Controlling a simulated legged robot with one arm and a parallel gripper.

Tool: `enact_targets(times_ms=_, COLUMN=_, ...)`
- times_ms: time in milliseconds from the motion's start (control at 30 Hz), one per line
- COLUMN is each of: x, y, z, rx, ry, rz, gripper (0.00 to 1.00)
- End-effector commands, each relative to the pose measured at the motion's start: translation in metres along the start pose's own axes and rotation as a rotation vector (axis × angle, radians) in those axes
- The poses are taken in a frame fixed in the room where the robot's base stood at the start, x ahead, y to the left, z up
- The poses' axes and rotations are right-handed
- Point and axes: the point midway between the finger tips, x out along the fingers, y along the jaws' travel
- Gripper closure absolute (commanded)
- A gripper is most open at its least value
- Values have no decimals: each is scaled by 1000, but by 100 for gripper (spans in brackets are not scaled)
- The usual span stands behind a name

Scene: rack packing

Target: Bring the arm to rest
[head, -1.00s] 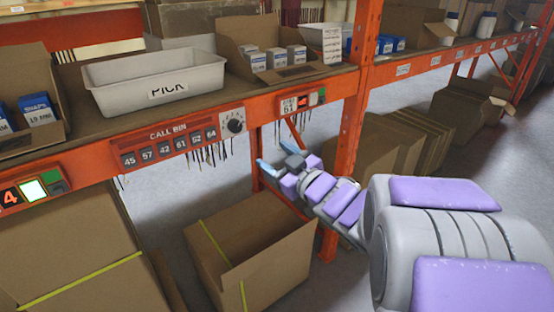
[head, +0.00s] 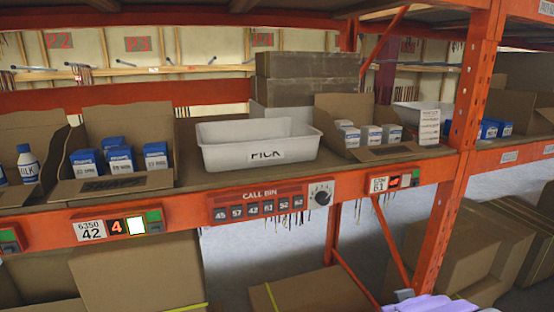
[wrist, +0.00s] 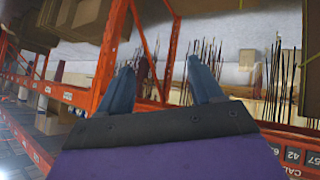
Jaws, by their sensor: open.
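My gripper (wrist: 160,90) shows in the wrist view with its two blue-grey fingers apart and nothing between them. In the head view only a purple and grey part of my arm (head: 430,303) shows at the bottom right edge, below the shelf and near the orange upright; the fingers cannot be made out there. The wrist view is tilted, with the orange rack beam (wrist: 130,115) running behind the fingers.
An orange rack (head: 400,190) carries a white PICK tote (head: 215,155), open cartons of small boxes (head: 120,183) and a call bin panel (head: 255,205). Brown cardboard boxes (head: 300,292) stand below. An orange upright (head: 462,150) stands at the right, close to my arm.

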Motion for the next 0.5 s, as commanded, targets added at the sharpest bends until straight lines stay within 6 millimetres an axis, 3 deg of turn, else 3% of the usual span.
enact_targets(times_ms=267, x=-56, y=-45, z=98, rx=68, ry=-419, rz=-80, gripper=35)
enact_targets(times_ms=500, x=-129, y=-95, z=170, rx=72, ry=-756, rz=-222, gripper=35)
